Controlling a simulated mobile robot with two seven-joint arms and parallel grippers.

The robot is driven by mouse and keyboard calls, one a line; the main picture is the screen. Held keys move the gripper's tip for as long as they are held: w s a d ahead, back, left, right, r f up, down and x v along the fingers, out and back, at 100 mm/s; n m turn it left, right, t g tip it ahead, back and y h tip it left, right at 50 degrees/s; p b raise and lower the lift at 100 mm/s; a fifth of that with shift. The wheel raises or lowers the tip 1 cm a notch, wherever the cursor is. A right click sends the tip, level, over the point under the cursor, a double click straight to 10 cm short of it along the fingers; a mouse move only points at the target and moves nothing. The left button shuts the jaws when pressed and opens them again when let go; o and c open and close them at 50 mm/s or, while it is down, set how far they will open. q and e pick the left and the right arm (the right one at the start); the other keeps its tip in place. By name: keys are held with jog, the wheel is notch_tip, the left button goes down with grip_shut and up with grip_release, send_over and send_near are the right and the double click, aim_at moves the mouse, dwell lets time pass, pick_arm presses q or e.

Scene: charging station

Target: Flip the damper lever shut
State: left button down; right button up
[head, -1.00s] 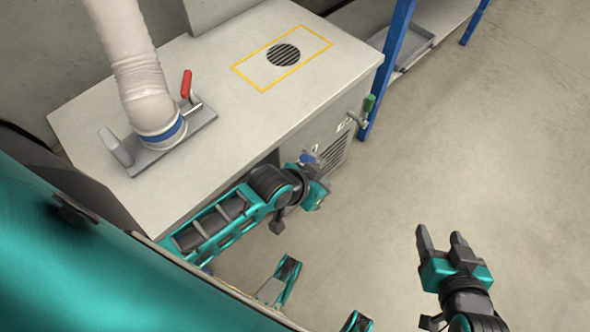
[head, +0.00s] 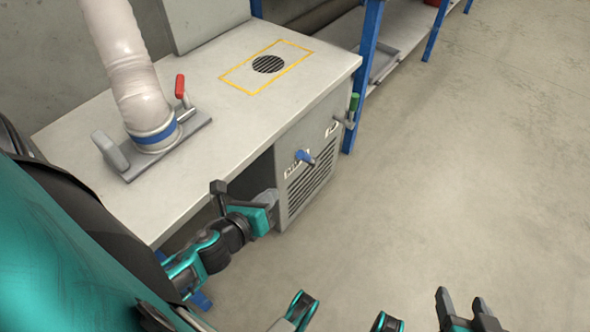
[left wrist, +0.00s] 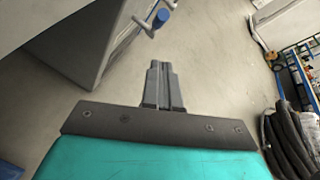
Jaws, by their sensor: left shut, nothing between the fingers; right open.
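A blue-handled lever (head: 304,157) sticks out from the front panel of the white cabinet. A red-handled lever (head: 180,88) stands up on the hose's base plate, and a green-handled lever (head: 353,104) stands up at the panel's right end. Which one is the damper lever I cannot tell. My left gripper (head: 267,197) is shut and empty, low in front of the cabinet, left of and below the blue lever and apart from it. In the left wrist view its fingers (left wrist: 162,85) are together, with a blue handle (left wrist: 162,16) ahead. My right gripper (head: 463,302) is open over the floor.
A thick pale hose (head: 128,75) rises from a grey plate (head: 190,126) on the cabinet top (head: 215,125). A dark opening lies left of the panel's louvres (head: 312,182). A blue-framed shelf (head: 368,60) stands behind. The floor at right is clear.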

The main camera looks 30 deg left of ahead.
pick_arm(q)
jog(key=a+f+m, duration=0.1)
jog(key=f+m, duration=0.1)
jog(key=m, duration=0.2)
jog(key=b, duration=0.2)
send_near(307, 159)
jog(key=w+a+f, duration=0.1)
jog(key=w+f, duration=0.1)
jog(key=shift+w+a+r, duration=0.25)
jog(key=shift+w+r, duration=0.05)
jog(key=shift+w, duration=0.4)
pick_arm(e)
jog(key=shift+a+f, duration=0.3)
jog(key=shift+f, duration=0.55)
pick_arm(q)
jog(key=shift+r, duration=0.1)
pick_arm(e)
jog(key=shift+d+r, duration=0.1)
